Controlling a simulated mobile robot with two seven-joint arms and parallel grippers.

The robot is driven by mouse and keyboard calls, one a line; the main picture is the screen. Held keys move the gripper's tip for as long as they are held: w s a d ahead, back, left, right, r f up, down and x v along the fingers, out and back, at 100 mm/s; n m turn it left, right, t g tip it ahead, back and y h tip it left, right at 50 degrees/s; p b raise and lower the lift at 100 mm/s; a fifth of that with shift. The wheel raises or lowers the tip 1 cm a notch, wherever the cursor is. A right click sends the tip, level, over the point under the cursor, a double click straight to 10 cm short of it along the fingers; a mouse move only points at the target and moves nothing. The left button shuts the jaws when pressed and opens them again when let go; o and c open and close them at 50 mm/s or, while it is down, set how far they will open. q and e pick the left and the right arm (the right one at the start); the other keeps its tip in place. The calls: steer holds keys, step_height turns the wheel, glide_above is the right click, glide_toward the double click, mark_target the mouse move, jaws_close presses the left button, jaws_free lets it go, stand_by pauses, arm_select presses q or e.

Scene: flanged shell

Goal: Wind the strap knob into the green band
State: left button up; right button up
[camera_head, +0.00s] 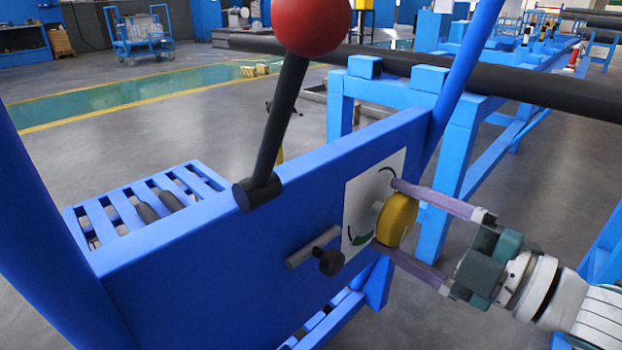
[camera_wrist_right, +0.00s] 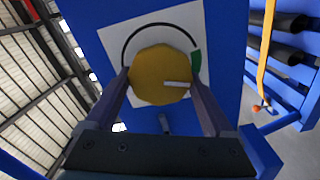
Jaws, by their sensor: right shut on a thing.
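The strap knob (camera_head: 398,220) is a yellow disc on a white plate (camera_head: 358,200) on the side of a blue beam. It also shows in the right wrist view (camera_wrist_right: 155,70), with a white pointer (camera_wrist_right: 177,84) toward the right. The plate has a dark arc and a green band (camera_wrist_right: 197,62), which also shows in the head view (camera_head: 361,238). In the wrist view the pointer's tip lies just below the green band's lower end. My right gripper (camera_head: 393,214) is shut on the knob, one finger on each side. My left gripper is not in view.
A lever with a red ball (camera_head: 312,20) rises from the beam. A dark small knob on a grey rod (camera_head: 315,247) sticks out left of the plate. A yellow strap (camera_wrist_right: 265,50) hangs at the right in the wrist view. Blue stands (camera_head: 455,150) carry a dark pipe behind.

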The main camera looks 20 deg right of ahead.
stand_by(0.3)
steer(key=o, duration=1.1)
steer(key=p+v, duration=0.2)
steer(key=v, duration=0.8)
